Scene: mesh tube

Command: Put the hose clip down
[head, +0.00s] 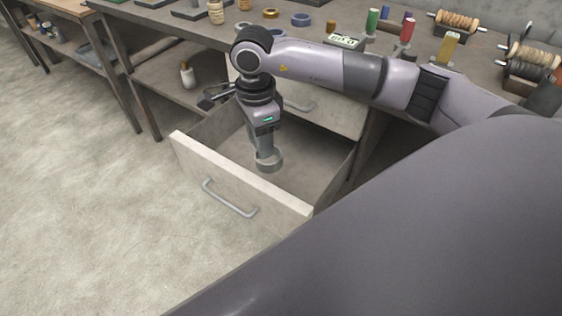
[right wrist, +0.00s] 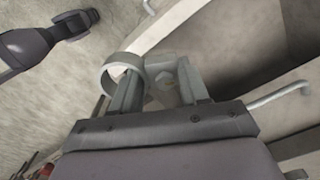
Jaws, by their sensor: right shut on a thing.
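The hose clip (head: 268,163) is a grey ring at the tip of my right gripper (head: 266,152), which points down into the open drawer. In the right wrist view the clip (right wrist: 107,78) shows as a round band at the fingertips, beside the left finger. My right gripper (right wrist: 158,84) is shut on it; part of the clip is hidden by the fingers. The drawer (head: 213,173) is pulled out, with a pale front panel. In the head view the clip is over the drawer's inside; whether it touches the floor I cannot tell. My left gripper is not in view.
The drawer has a grey bar handle (head: 229,199). The workbench (head: 190,30) above carries tape rolls (head: 301,19), thread spools (head: 407,30) and wire reels (head: 458,20). A small bottle (head: 188,75) stands on the lower shelf. The drawer floor around the clip looks clear.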

